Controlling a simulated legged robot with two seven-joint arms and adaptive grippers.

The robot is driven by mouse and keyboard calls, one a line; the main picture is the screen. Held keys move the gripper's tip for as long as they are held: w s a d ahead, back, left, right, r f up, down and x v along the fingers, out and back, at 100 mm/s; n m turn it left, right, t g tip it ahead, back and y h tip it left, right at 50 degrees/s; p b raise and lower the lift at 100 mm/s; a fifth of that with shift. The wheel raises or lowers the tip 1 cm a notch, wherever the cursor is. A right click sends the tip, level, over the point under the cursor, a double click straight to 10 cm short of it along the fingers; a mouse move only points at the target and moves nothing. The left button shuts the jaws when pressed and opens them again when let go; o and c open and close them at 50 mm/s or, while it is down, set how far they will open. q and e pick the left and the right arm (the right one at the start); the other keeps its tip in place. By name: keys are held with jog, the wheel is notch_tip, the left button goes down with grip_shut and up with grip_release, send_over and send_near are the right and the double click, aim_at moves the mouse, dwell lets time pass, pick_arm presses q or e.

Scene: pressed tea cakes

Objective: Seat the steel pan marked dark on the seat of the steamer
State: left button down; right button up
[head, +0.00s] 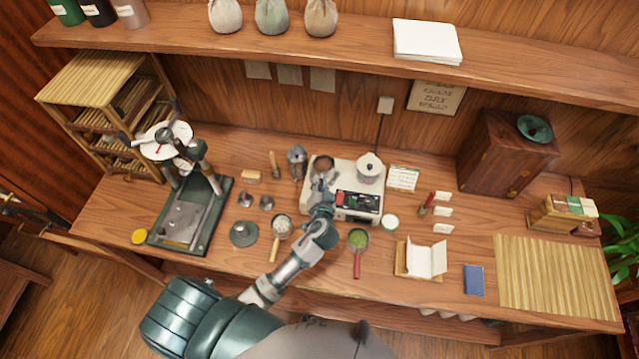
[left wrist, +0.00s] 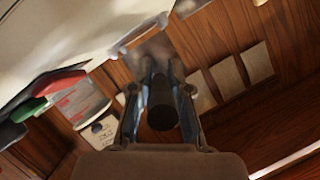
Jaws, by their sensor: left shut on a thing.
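My left gripper (head: 321,188) reaches over the white steamer (head: 312,203) at the middle of the table. In the left wrist view, my left gripper (left wrist: 160,95) is shut on the dark handle of a steel pan (left wrist: 150,48). In the head view this pan (head: 322,166) holds brown contents and is at the left part of the steamer's top. Its dark handle is hidden by my gripper there. I cannot tell whether the pan touches the seat, which it covers. My right gripper is not in view.
A pan with a pale handle (head: 282,225) and a red-handled pan with green leaves (head: 358,240) lie in front of the steamer. A press (head: 190,210) stands left. A grey moka-like pot (head: 296,160) is close left of the steamer. A shelf (head: 350,62) overhangs behind.

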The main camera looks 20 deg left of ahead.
pick_arm(q)
jog(key=shift+f+b, duration=0.55)
jog(key=shift+f, duration=0.15)
jog(key=c, duration=1)
grip_release()
jog(key=shift+c, duration=0.2)
jog(key=v, duration=1.2)
